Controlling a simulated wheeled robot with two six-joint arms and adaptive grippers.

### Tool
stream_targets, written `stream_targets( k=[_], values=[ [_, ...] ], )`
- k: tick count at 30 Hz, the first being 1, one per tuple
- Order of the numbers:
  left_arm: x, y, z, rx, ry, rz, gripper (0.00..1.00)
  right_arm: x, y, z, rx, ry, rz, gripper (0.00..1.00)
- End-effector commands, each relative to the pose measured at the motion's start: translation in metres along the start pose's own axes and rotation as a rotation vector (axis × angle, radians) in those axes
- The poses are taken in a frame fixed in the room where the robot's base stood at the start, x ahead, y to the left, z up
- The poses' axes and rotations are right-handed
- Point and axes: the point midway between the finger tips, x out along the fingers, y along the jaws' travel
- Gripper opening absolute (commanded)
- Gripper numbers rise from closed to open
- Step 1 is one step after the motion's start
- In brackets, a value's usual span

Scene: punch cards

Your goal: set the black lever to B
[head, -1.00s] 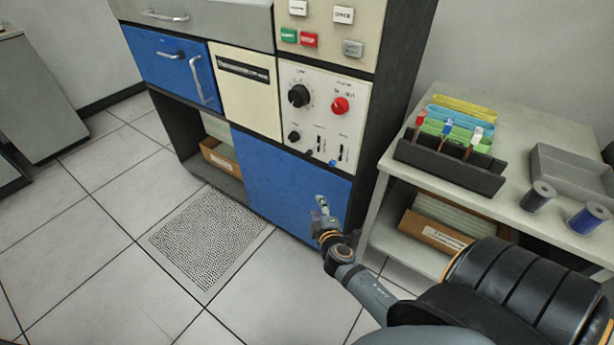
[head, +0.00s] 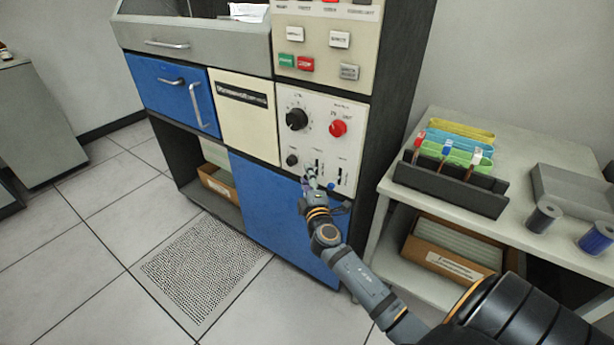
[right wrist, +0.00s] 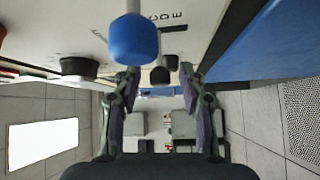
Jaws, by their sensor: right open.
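The control panel (head: 353,105) has two vertical lever slots low down, and the black lever (head: 317,166) is small and partly blocked by my right gripper (head: 311,180). In the right wrist view, a black ball-ended lever (right wrist: 159,75) shows between the two open fingers of my right gripper (right wrist: 159,88), with no clear contact. My left gripper is out of view.
A blue-ended lever (right wrist: 133,38) hangs close beside the black one. A black dial (head: 296,119) and a red knob (head: 338,128) sit higher on the panel. A side table (head: 520,185) with card racks stands right. Floor in front is clear.

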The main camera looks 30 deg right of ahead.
Motion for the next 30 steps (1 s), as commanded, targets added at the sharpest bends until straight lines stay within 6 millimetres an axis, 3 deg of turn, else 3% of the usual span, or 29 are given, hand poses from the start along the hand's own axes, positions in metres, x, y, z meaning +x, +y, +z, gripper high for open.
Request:
stream_targets(
  k=[10, 20, 30],
  values=[
    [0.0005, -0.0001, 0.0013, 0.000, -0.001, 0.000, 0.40, 0.0071, -0.0003, 0.0001, 0.001, 0.000, -0.001, 0.42],
    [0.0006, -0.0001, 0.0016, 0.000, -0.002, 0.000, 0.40, 0.0068, -0.0003, 0.0001, 0.001, 0.000, -0.001, 0.00],
    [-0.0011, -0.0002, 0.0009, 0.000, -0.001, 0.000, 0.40, 0.0068, 0.0006, -0.0001, 0.002, 0.000, -0.002, 0.00]
  ],
)
